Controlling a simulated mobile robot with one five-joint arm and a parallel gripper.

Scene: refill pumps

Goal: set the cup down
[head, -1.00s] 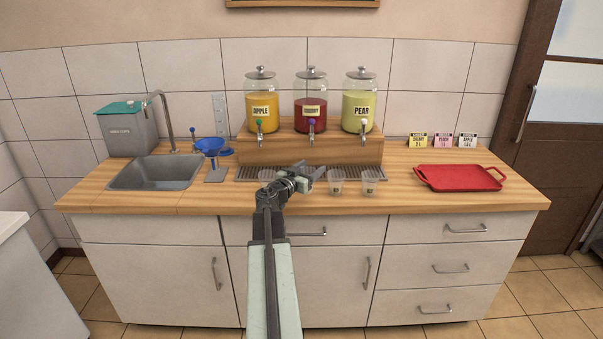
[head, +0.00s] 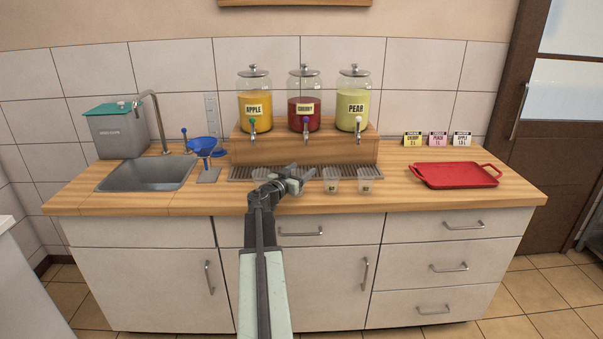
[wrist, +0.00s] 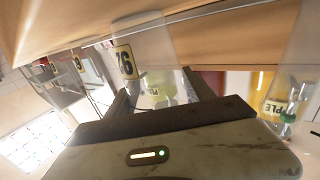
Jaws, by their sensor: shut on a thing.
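My gripper (head: 299,178) is over the front of the counter, at the drip grille, and points right. In the wrist view its fingers (wrist: 160,95) are shut around a clear cup (wrist: 142,48) with a yellow number label. A yellow-green tint shows low in that cup; I cannot tell whether it is contents or background. In the head view the held cup is mostly hidden by the gripper, so its contact with the grille is unclear. Two clear cups (head: 331,180) and (head: 365,180) stand right of my gripper. Another clear cup (head: 260,174) shows partly behind it on the left.
The apple (head: 254,108), cherry (head: 304,108) and pear (head: 354,105) dispensers stand on a wooden riser behind the grille (head: 240,173). A red tray (head: 455,175) lies at right, the sink (head: 147,174) at left. Bare counter lies between cups and tray.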

